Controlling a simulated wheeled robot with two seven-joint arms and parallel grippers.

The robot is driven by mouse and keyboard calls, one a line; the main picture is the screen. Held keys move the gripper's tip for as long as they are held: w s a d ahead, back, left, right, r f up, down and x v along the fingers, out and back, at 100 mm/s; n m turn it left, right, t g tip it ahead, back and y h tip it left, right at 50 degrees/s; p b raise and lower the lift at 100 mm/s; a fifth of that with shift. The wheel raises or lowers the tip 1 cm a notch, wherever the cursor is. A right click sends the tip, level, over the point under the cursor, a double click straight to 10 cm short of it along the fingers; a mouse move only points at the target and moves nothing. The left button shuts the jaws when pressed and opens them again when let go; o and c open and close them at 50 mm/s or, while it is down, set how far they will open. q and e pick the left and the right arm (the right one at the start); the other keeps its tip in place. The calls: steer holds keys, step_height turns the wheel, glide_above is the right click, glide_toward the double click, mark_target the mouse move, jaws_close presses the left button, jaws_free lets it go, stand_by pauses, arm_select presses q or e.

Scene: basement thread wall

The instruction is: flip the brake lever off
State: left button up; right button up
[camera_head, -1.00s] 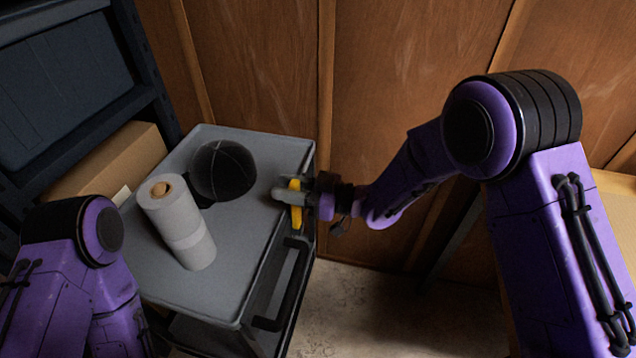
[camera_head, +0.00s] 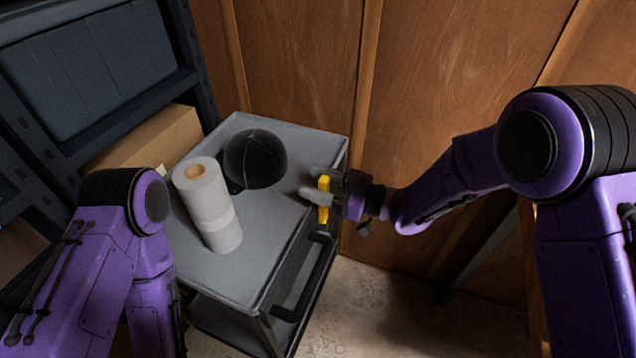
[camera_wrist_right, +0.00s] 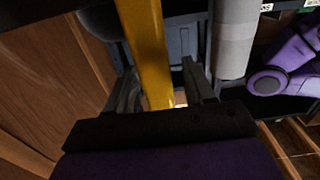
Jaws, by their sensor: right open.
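The brake lever (camera_head: 323,199) is a yellow bar at the right edge of a grey cart top. My right gripper (camera_head: 318,186) is open with its two grey fingers on either side of the lever. In the right wrist view the yellow lever (camera_wrist_right: 146,50) runs from the top down between the open fingers (camera_wrist_right: 160,92). I cannot tell whether the fingers touch it. My left arm (camera_head: 120,240) comes in at the lower left, and its gripper is not in view.
The grey cart (camera_head: 262,225) carries a paper roll (camera_head: 208,205) and a black cap (camera_head: 255,158). A black handle (camera_head: 305,285) sticks out on the cart's right side. A cardboard box (camera_head: 150,140) and a dark shelf (camera_head: 90,125) stand at left. A wooden wall (camera_head: 440,90) is behind.

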steer(key=b+v, duration=0.1)
steer(key=v, duration=0.9)
steer(key=shift+d, duration=0.2)
steer(key=shift+f, duration=0.15)
steer(key=s+d+f+m+t+h+p, duration=0.15)
steer(key=d+f+m+t+h, duration=0.35)
steer(key=d+f+m+h, duration=0.85)
steer(key=s+d+f+m+g+h+p, duration=0.1)
steer(key=s+d+f+m+g+h, duration=0.1)
steer(key=s, duration=0.6)
steer(key=s+d+f+m+g+h+p, duration=0.1)
steer(key=s+d+f+m+g+h, duration=0.1)
steer(key=s+f, duration=0.4)
steer(key=s+d+f+m+g+h+p, duration=0.1)
steer(key=s+d+f+m+g+h, duration=0.1)
steer(key=s, duration=1)
step_height(320, 180, down, 3)
steer(key=d+m+g, duration=0.1)
steer(key=g, duration=0.1)
steer(key=shift+s+g, duration=0.15)
steer(key=shift+g, duration=0.15)
